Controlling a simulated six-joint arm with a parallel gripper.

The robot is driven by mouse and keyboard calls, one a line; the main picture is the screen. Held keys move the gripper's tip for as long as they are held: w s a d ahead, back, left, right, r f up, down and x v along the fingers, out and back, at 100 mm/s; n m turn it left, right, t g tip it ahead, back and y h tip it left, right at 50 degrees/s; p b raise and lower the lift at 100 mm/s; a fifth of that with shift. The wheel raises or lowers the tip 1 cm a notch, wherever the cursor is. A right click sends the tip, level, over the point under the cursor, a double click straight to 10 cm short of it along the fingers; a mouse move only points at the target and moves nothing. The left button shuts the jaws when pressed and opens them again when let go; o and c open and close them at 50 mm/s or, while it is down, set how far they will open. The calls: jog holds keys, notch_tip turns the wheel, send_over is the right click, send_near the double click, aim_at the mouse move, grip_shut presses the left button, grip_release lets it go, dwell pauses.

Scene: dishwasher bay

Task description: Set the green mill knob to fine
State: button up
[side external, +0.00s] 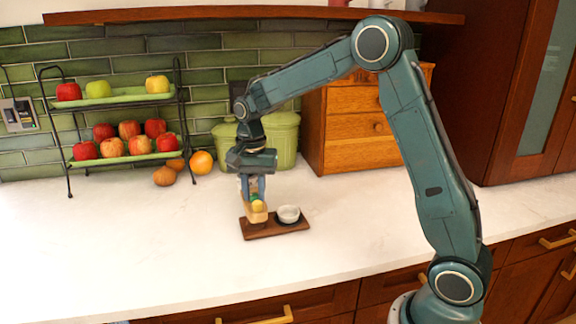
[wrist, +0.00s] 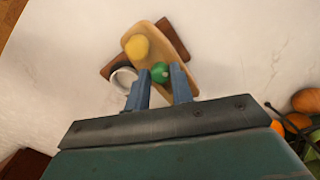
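The mill has a pale wooden body (wrist: 150,54) and a yellow dome (wrist: 136,47). Its green knob (wrist: 159,72) shows in the wrist view between the tips of my two blue fingers. My gripper (wrist: 159,77) is open, with a finger on either side of the knob; I cannot tell if either touches it. In the side view my gripper (side external: 253,190) points down over the mill (side external: 257,216), and the fingers largely hide the knob. The fine mark cannot be made out.
The mill stands on a dark wooden tray (side external: 272,231) beside a white bowl (side external: 289,213). Behind are green canisters (side external: 285,138), a wooden drawer box (side external: 355,130), an orange (side external: 201,162) and a two-tier fruit rack (side external: 125,157). The counter in front and to the left is clear.

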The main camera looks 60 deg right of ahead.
aim_at(254, 195)
jog(key=o, duration=0.3)
notch_tip(254, 195, up, 14)
dwell(0.8)
jog(key=shift+s, duration=0.1)
